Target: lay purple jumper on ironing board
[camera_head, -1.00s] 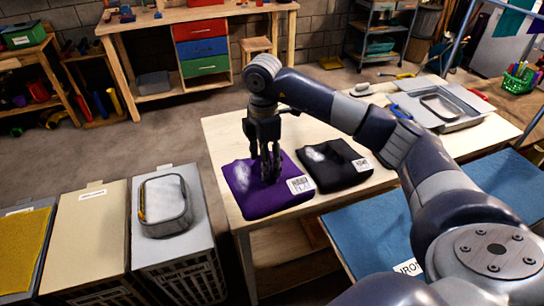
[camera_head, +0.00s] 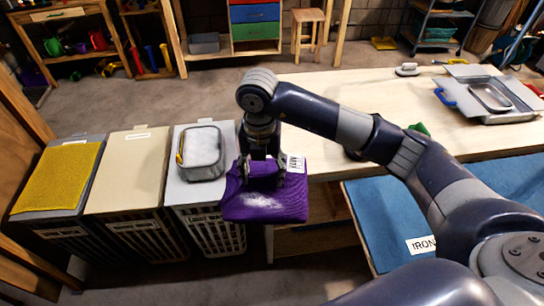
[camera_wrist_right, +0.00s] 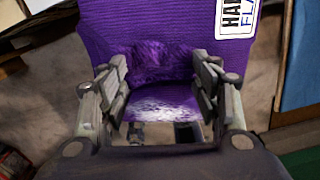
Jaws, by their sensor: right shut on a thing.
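The purple jumper (camera_head: 268,203) is folded, with a pale patch and a white label. My right gripper (camera_head: 262,176) is shut on it and holds it in the air, off the left end of the wooden table. In the right wrist view the jumper (camera_wrist_right: 150,55) lies between the two fingers (camera_wrist_right: 160,95). The ironing board (camera_head: 375,210) is blue, with a white label reading "IRON", at the lower right, partly behind my right arm. My left gripper is not in view.
The wooden table (camera_head: 322,108) carries a grey tray (camera_head: 488,112) at its right. Left of the jumper stand lidded bins, with yellow (camera_head: 58,178), cream (camera_head: 128,172) and grey tops. A grey mesh container (camera_head: 201,150) sits on the grey one.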

